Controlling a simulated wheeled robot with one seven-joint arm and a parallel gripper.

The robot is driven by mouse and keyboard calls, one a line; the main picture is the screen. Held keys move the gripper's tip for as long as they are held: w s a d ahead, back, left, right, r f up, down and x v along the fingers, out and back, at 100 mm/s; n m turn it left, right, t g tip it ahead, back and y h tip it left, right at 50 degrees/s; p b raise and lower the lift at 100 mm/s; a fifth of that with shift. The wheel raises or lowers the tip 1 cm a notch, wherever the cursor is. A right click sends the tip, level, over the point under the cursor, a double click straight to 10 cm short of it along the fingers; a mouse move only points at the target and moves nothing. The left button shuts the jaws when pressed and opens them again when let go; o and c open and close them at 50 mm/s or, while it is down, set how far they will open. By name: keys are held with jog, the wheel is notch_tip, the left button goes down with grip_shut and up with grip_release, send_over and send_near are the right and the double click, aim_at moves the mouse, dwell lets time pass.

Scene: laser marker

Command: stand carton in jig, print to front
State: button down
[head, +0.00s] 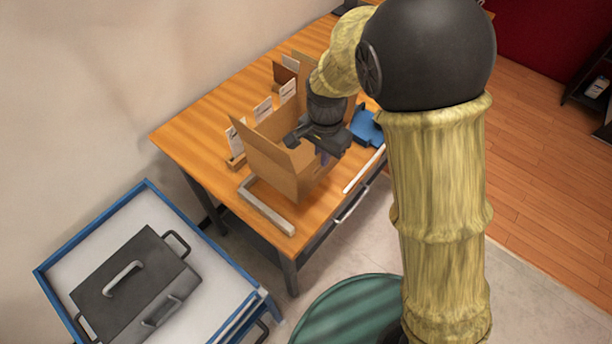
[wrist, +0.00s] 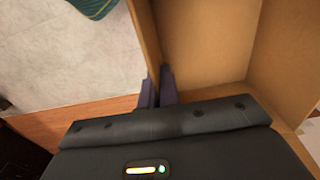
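The carton (head: 272,168) is an open-topped brown cardboard box over the front part of the wooden table. In the wrist view its inside (wrist: 205,50) fills the upper right. My gripper (head: 323,157) is at its right-hand wall; in the wrist view its purple fingers (wrist: 157,90) sit on either side of that wall, pinching it. A pale grey L-shaped bracket (head: 266,208), perhaps the jig, lies on the table just left and in front of the carton. I cannot tell whether the carton touches the table. No print shows on its visible faces.
White cards (head: 263,109) in holders stand behind the carton. A blue object (head: 366,127) lies to its right and a white strip (head: 363,170) near the table's front edge. A blue-rimmed cart (head: 115,215) with a dark handled case (head: 135,285) stands left.

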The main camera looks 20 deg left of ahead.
aim_at(321, 180)
dwell(0.3)
jog(key=shift+f+p, duration=0.55)
jog(key=shift+f, duration=2.6)
jog(key=shift+f+p, duration=0.35)
jog(key=shift+f, duration=1.55)
